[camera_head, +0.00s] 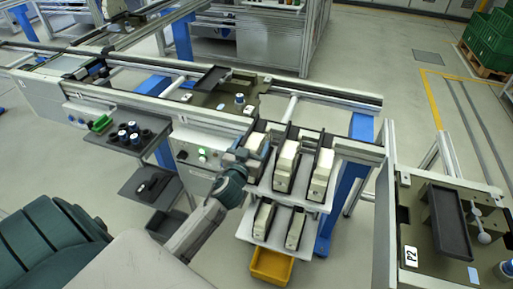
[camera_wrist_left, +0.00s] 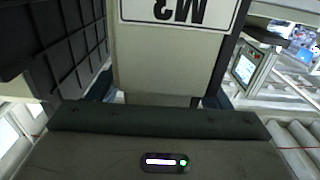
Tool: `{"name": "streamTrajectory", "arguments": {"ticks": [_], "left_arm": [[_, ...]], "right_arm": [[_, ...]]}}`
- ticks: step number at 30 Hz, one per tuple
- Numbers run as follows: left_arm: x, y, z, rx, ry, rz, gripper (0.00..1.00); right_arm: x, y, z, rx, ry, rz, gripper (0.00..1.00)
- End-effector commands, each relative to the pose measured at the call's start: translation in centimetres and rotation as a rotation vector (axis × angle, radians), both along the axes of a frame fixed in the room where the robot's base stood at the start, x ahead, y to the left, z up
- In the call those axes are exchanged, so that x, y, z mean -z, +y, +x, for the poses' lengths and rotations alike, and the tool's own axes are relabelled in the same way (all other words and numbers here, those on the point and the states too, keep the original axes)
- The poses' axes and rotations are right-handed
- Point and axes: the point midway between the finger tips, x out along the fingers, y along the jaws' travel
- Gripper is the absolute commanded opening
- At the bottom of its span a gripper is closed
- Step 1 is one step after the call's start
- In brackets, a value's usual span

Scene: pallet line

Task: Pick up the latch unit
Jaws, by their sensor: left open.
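Several cream blocks in black holders stand on a two-level rack; I take these for latch units, but cannot tell which one is meant. The leftmost upper unit (camera_head: 256,141) is partly hidden by my left gripper (camera_head: 249,156), which is at its near end, open. In the left wrist view a cream block (camera_wrist_left: 165,65) with an upside-down M3 label fills the middle, close in front of the gripper body. Whether the jaws touch it cannot be told. My right gripper is not in view.
Other units (camera_head: 286,166) and (camera_head: 321,173) stand close to the right on the upper shelf, with two more below. A yellow bin (camera_head: 271,266) sits under the rack. A dark shelf (camera_head: 125,136) with black cups and a green tray is at left. Station P2 (camera_head: 411,256) is at right.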

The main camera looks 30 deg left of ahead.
Motion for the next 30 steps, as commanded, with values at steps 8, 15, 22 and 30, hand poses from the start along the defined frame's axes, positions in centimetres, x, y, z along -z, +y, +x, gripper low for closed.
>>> {"name": "streamTrajectory", "arguments": {"ticks": [8, 15, 22, 30], "left_arm": [[0.1, 0.0, 0.0, 0.0, 0.0, 0.0, 0.54], [0.1, 0.0, 0.0, 0.0, 0.0, 0.0, 0.07], [0.0, 0.0, 0.0, 0.0, -0.001, 0.0, 0.0], [-1.1, 0.0, 0.0, 0.001, -0.005, 0.001, 0.0]], "right_arm": [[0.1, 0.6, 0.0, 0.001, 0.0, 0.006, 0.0], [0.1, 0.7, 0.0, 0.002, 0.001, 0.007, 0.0], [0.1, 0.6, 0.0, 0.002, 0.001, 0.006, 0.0], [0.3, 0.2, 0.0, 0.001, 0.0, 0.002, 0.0]]}}
